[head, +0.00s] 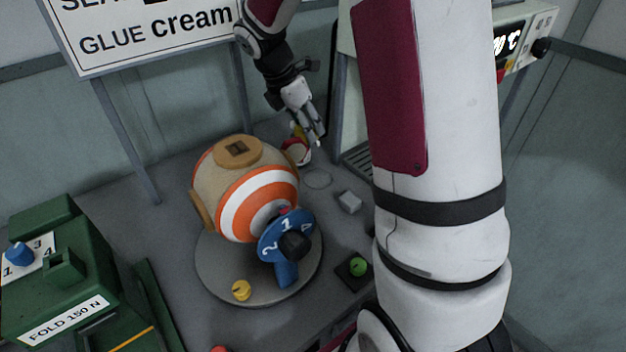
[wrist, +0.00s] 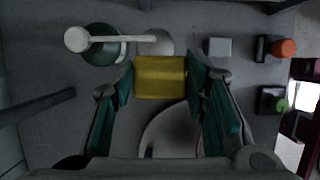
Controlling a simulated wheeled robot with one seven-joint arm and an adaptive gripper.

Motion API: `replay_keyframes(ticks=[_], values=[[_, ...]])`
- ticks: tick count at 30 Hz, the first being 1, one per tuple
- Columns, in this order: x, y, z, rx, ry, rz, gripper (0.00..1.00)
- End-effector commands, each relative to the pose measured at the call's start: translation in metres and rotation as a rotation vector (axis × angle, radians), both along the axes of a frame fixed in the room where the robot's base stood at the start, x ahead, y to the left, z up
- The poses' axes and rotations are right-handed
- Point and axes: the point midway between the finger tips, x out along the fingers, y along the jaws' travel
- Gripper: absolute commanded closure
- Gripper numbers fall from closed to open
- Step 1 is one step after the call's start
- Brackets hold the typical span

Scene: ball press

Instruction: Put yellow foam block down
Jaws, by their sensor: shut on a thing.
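My gripper (head: 312,135) hangs over the bench behind and to the right of the striped ball (head: 215,170), fingers pointing down. In the wrist view its green finger pads (wrist: 160,80) are shut on the yellow foam block (wrist: 160,77), one on each side. The block's height above the bench is hard to tell.
The ball stands on a round plate (head: 215,280) with a blue numbered dial (head: 270,243). A green machine (head: 60,260) stands left. A white-handled green round object (wrist: 103,48) is near my gripper.

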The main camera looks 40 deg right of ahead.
Motion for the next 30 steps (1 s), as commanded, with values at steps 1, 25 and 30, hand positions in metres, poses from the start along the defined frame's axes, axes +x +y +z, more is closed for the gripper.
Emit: replay_keyframes(ticks=[1,25,30], values=[[0.004,0.0,-0.008,0.0,0.0,0.0,0.77],[0.006,0.001,-0.146,0.0,0.003,0.001,0.77],[0.006,-0.003,-0.15,0.0,0.0,-0.001,0.77]])
